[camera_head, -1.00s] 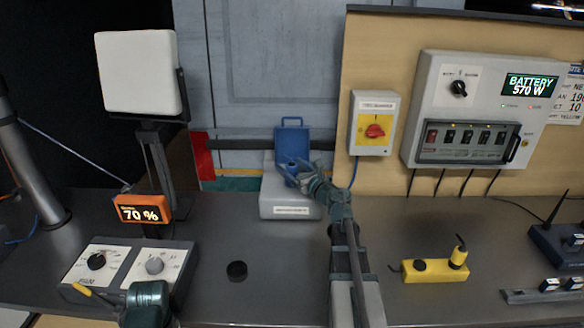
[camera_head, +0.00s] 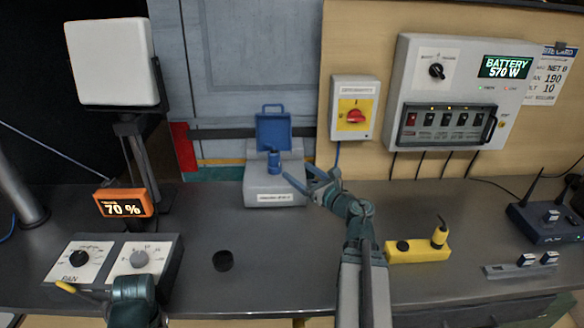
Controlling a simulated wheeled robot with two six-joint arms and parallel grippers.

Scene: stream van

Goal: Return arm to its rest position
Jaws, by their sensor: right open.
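My right gripper (camera_head: 306,185) is open and empty. It is over the bench just right of the grey box, with its fingers pointing up and left. The grey box (camera_head: 270,186) has a raised blue lid (camera_head: 273,131) and a small blue piece (camera_head: 273,160) standing at its top. My right arm (camera_head: 362,240) comes up from the bottom of the view. My left arm's end (camera_head: 134,300) shows at the lower left, by the dial panel; its fingertips are not clear.
The bench (camera_head: 270,270) has free room in the middle, with a black puck (camera_head: 223,260) on it. A yellow device (camera_head: 418,250) stands right of my right arm. The dial panel (camera_head: 112,268) and orange display (camera_head: 123,203) are left. A yellow switch box (camera_head: 354,108) and battery panel (camera_head: 450,95) hang behind.

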